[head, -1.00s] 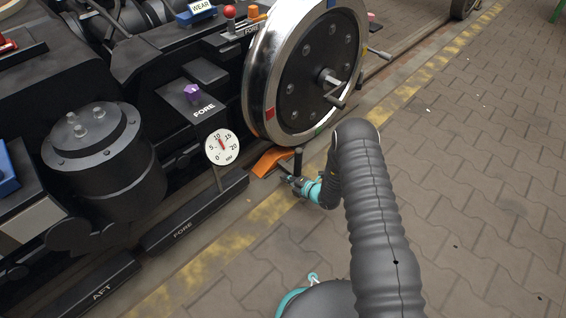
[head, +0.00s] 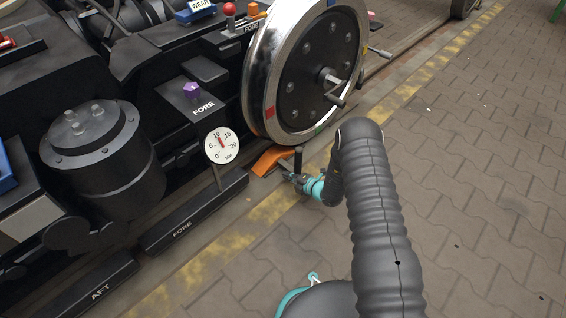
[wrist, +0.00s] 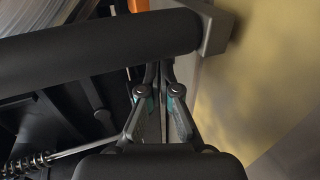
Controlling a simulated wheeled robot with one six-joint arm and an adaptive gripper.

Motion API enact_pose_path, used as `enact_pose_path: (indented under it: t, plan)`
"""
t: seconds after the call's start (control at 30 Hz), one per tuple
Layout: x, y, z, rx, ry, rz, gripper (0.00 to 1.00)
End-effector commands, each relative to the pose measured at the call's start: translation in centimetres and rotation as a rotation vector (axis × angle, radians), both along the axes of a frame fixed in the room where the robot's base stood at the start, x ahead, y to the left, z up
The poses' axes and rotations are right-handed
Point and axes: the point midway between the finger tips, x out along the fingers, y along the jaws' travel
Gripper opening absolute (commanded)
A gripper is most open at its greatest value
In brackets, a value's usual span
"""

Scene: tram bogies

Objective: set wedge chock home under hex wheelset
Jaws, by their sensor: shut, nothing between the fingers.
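The orange wedge chock (head: 271,161) lies on the ground by the rail, at the foot of the large steel-rimmed wheel (head: 312,72), which has a hex hub. In the head view I cannot tell whether the chock touches the rim. A black upright post (head: 298,160) stands at the chock's near side. My gripper (head: 287,176) is low beside the post, shut and empty. In the wrist view its fingers (wrist: 159,72) are together just below a thick black bar (wrist: 90,48); whether they touch it is unclear. A bit of orange (wrist: 138,5) shows beyond the bar.
A round dial gauge (head: 221,146) stands left of the chock. Black beams marked FORE (head: 195,212) and AFT (head: 92,288) lie along the bogie. A purple knob (head: 191,90) sits above. The paved floor (head: 470,190) on the right is clear.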

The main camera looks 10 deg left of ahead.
Motion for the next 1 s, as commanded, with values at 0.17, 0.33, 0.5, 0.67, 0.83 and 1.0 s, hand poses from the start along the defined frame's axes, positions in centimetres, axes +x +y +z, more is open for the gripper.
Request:
enact_pose_path:
  t: [0.17,0.33,0.5,0.67,0.83,1.0]
  plan:
    - [0.7,-0.6,0.0,0.001,-0.002,-0.002,0.00]
    - [1.2,-1.0,0.0,0.001,-0.001,-0.001,0.00]
    - [1.8,-1.4,0.0,0.000,-0.001,-0.002,0.00]
    - [2.1,-1.7,0.0,0.000,0.000,-0.001,0.00]
    - [2.1,-1.7,0.0,0.000,0.000,-0.001,0.00]
    - [2.2,-1.8,0.0,0.000,0.000,-0.001,0.00]
